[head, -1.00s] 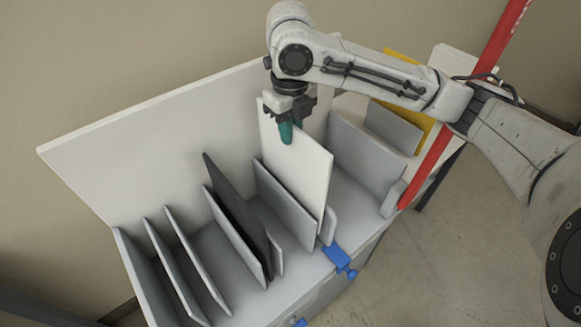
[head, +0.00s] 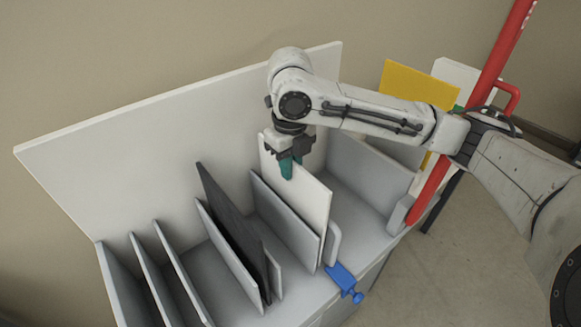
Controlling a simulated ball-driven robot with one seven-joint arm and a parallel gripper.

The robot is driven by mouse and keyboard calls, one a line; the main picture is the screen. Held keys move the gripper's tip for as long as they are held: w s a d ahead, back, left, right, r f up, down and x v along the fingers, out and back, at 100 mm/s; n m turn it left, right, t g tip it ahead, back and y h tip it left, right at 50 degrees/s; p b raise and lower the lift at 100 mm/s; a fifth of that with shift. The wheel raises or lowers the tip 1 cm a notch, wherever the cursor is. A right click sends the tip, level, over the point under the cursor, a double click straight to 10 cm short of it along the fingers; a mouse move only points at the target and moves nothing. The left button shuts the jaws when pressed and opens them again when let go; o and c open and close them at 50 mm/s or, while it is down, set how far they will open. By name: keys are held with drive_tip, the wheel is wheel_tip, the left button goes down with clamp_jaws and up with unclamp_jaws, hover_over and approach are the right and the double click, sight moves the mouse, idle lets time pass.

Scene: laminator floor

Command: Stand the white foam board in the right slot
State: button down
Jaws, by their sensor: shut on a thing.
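The white foam board (head: 308,216) stands upright in the rack. It is just right of a grey divider (head: 280,215), and a short grey stop (head: 333,245) is at the right of its near end. My gripper (head: 290,167) is above the rack, shut on the board's top edge with its teal fingers. The board's lower edge is hidden, so I cannot tell whether it rests on the slot floor.
A dark board (head: 230,212) leans in a slot to the left, with thin grey dividers (head: 180,272) farther left. A wide bay lies open at right. A blue clamp (head: 343,280) is on the front edge. A red post (head: 480,95) and yellow panel (head: 420,84) stand at right.

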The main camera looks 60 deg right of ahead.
drive_tip(key=shift+f, duration=0.1)
drive_tip(key=c, duration=1.6)
unclamp_jaws()
drive_tip(key=shift+f, duration=0.1)
drive_tip(key=o, duration=0.5)
drive_tip(key=shift+r, duration=0.2)
wheel_tip(320, 180, up, 12)
drive_tip(key=p, duration=0.9)
